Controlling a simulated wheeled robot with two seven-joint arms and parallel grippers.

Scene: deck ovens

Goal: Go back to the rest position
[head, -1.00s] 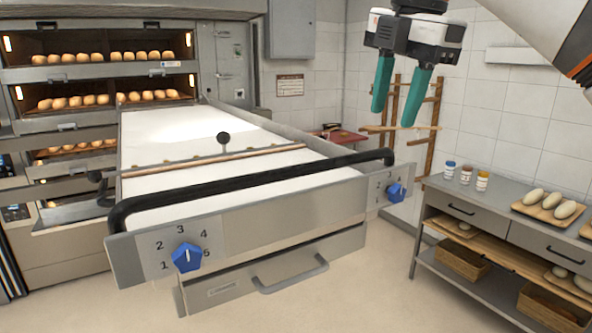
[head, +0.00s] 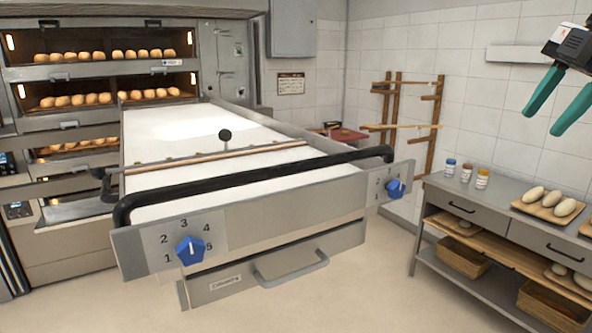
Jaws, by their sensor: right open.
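My right gripper (head: 540,112) is at the upper right edge of the head view. Its two green fingers are apart with nothing between them, so it is open and empty. It hangs in the air in front of the tiled wall, above the right-hand worktable. It is well apart from the loader. My left gripper is not in view.
A loader with a white belt (head: 190,130), a black handlebar (head: 255,180) and a blue knob (head: 190,250) fills the middle. Deck ovens (head: 100,72) with bread stand behind left. A worktable (head: 490,205) with jars and loaves stands right. Floor between is clear.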

